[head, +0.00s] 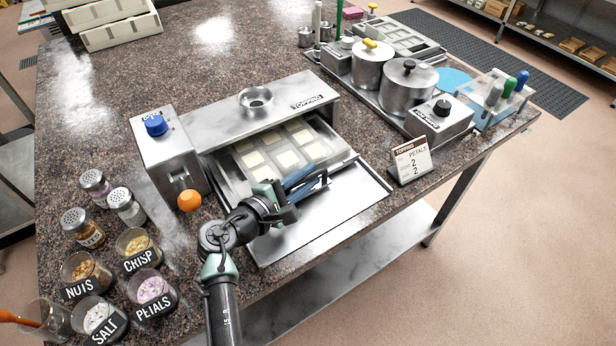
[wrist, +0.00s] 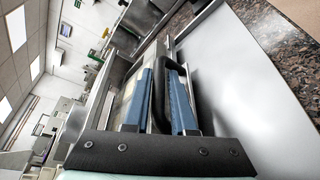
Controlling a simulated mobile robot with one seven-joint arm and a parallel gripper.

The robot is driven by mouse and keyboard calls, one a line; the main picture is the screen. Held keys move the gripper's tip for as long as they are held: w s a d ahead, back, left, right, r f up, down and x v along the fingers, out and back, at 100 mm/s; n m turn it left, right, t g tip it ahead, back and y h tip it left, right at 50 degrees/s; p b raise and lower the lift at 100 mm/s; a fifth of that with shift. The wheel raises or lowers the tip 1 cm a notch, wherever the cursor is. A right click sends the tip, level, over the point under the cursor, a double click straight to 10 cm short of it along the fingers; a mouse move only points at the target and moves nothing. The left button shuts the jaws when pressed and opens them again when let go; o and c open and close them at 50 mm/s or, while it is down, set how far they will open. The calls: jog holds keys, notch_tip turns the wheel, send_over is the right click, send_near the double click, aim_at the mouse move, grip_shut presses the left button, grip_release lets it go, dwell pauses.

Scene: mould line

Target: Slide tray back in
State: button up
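The tray (head: 318,138) is a shallow metal drawer holding several pale square pieces. It is pulled partly out of the grey topping machine (head: 235,122), over a bare metal plate (head: 345,197). My gripper (head: 318,173) is at the tray's front edge. In the wrist view the blue fingers (wrist: 162,80) lie on both sides of the dark tray handle (wrist: 160,100) and appear shut on it. The gripper hides part of the tray's front in the head view. The back of the tray is hidden under the machine's top.
An orange knob (head: 190,200) stands left of the tray opening. A petals card (head: 411,160) stands just right of the plate. Jars and labelled cups (head: 139,248) crowd the left front counter. Metal pots (head: 407,88) stand at the back right. The plate before the tray is clear.

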jog(key=shift+o, duration=1.4)
jog(key=v, duration=1.3)
